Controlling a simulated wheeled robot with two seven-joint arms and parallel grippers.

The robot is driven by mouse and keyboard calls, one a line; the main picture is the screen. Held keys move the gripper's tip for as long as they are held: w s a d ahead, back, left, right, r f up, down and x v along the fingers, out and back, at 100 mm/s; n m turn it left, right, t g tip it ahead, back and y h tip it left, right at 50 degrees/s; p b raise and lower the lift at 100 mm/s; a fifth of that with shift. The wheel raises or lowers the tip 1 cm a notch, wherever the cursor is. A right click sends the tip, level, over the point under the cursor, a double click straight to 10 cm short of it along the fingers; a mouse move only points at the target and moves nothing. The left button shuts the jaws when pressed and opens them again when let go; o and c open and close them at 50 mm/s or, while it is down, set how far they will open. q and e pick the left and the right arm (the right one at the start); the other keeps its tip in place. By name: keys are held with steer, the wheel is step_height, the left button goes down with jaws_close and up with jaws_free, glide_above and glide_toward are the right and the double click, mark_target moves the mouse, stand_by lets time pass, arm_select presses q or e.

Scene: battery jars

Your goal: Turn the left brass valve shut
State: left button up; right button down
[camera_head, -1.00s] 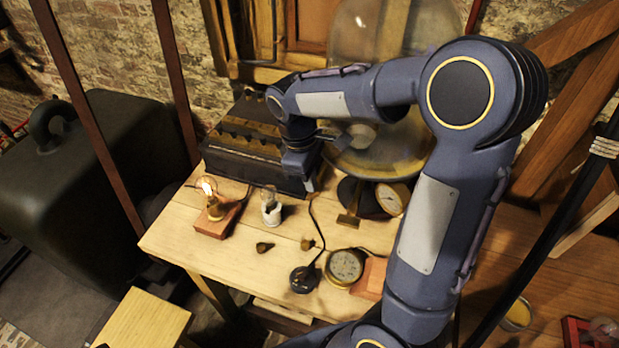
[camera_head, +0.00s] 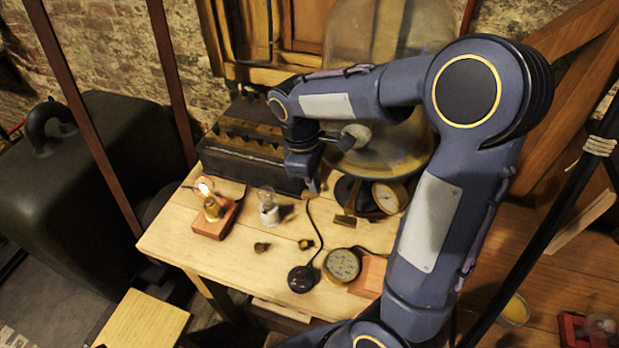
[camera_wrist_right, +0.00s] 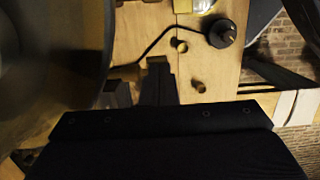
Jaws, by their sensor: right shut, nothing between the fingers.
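Two small brass pieces lie on the wooden table in the head view, a left one (camera_head: 261,247) and a right one (camera_head: 305,244). The wrist view shows two similar small pieces, one farther (camera_wrist_right: 179,45) and one nearer (camera_wrist_right: 198,86). A flat brass bar (camera_head: 348,221) juts out below the bell-jar stand. I cannot tell which brass part is the left valve. My right gripper (camera_head: 312,188) points down just in front of the dark battery box (camera_head: 262,155), shut and empty. Its fingers also show in the wrist view (camera_wrist_right: 158,68). My left gripper is out of view.
On the table (camera_head: 180,240) stand a lit bulb on a wood block (camera_head: 212,222), an unlit bulb (camera_head: 268,205), a round gauge (camera_head: 341,265) and a corded black knob (camera_head: 300,279). A dial (camera_head: 389,196) and glass bell jar (camera_head: 350,40) are close right of my gripper.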

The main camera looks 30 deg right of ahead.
steer(key=shift+s+d+f, duration=0.1)
steer(key=shift+s+d, duration=0.25)
steer(key=shift+s, duration=0.1)
stand_by(0.6)
